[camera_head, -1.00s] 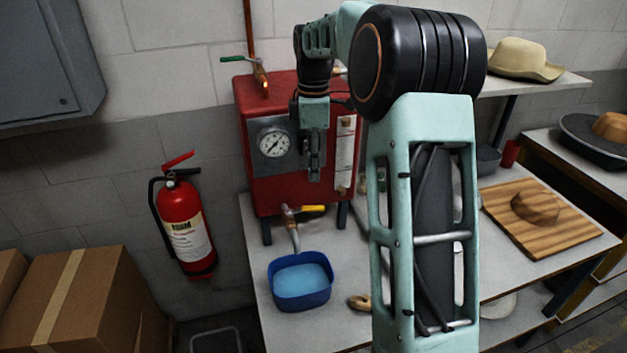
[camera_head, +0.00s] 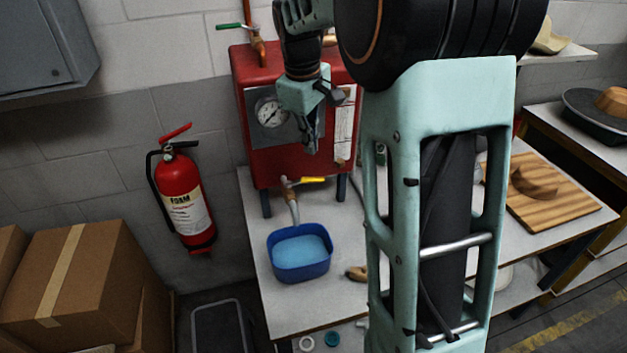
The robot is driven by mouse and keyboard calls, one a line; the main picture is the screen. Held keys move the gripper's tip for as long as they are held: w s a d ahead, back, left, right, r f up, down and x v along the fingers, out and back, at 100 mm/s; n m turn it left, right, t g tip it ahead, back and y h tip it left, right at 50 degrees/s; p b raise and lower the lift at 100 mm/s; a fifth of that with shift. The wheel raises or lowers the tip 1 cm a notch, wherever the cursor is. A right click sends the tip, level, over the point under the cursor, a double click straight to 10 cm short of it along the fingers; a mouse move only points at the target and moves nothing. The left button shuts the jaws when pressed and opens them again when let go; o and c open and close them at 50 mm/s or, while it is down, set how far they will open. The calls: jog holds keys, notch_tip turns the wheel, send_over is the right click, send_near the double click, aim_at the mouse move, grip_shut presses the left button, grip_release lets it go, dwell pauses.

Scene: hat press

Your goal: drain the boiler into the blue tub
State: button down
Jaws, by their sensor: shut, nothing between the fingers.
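The red boiler (camera_head: 265,160) stands at the back of the bench, with a round pressure gauge (camera_head: 269,112) on its front. At its foot is a drain tap with a yellow lever (camera_head: 313,180), lying sideways to the right, and a grey spout (camera_head: 293,207) pointing down. The blue tub (camera_head: 300,275) sits on the bench below the spout, with light blue inside; I cannot tell whether that is water. My gripper (camera_head: 311,150) is shut and empty, pointing down in front of the boiler, above the yellow lever and apart from it.
A green-handled valve (camera_head: 229,26) is on the pipe atop the boiler. A wooden board (camera_head: 555,205) with a hat block lies at right. My arm hides the middle of the bench.

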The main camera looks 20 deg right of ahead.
aim_at(316, 179)
jog(key=shift+s+a+f+m+t+b, duration=0.6)
jog(key=shift+s+f+m+t, duration=0.75)
jog(key=shift+s+m, duration=3.2)
jog(key=shift+m, duration=0.95)
jog(key=shift+w+d+f+p, duration=0.15)
jog(key=shift+w+d+f, duration=0.2)
jog(key=shift+w+f, duration=1.2)
jog(key=shift+w+d+f+p, duration=0.2)
jog(key=shift+w+d+f, duration=0.1)
jog(key=shift+w+f, duration=1.25)
jog(key=shift+w+d+f+p, duration=0.15)
jog(key=shift+w+d+f, duration=0.2)
jog(key=shift+w+f, duration=1.2)
jog(key=shift+w+d+b, duration=0.6)
jog(key=shift+w+b, duration=0.25)
jog(key=shift+r, duration=0.1)
